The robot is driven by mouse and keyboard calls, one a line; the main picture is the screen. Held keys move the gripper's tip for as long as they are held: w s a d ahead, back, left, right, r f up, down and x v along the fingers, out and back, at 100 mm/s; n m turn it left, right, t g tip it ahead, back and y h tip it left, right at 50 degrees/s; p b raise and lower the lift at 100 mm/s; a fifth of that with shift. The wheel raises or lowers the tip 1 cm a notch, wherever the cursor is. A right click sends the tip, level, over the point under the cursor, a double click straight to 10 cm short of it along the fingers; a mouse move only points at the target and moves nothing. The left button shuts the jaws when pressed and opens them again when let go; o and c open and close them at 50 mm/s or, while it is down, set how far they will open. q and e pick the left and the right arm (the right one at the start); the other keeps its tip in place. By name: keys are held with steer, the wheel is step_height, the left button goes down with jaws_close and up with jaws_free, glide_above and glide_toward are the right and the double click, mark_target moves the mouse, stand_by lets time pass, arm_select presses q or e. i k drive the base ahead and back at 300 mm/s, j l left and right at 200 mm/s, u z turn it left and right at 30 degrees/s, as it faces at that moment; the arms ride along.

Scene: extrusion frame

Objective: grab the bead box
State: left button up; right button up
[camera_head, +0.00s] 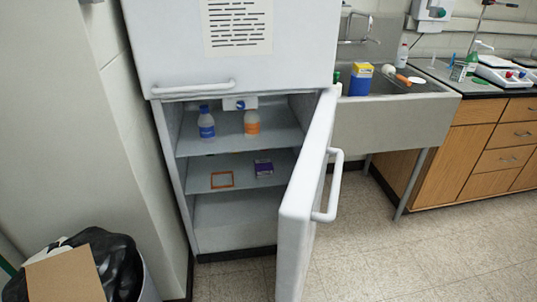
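No gripper of mine shows in this view. A small dark purple box (263,168) with light markings sits on the middle shelf of an open cabinet, right of centre. A blue box with a yellow top (360,82) stands at the sink to the right of the cabinet. I cannot tell from the print which of these is the bead box. The cabinet door (300,212) is swung open toward me on the right side, and its handle (334,188) faces right.
A blue bottle (206,125) and an orange bottle (252,122) stand on the upper shelf (228,140). An orange square outline (222,180) is left of the purple box. A bin (120,262) with cardboard (66,277) stands front left. The floor (400,265) right of the door is clear.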

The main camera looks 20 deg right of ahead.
mark_target(360, 69)
steer(key=k+l+z, duration=0.1)
steer(key=z, duration=0.4)
steer(key=k+l+z, duration=0.1)
steer(key=z, duration=0.35)
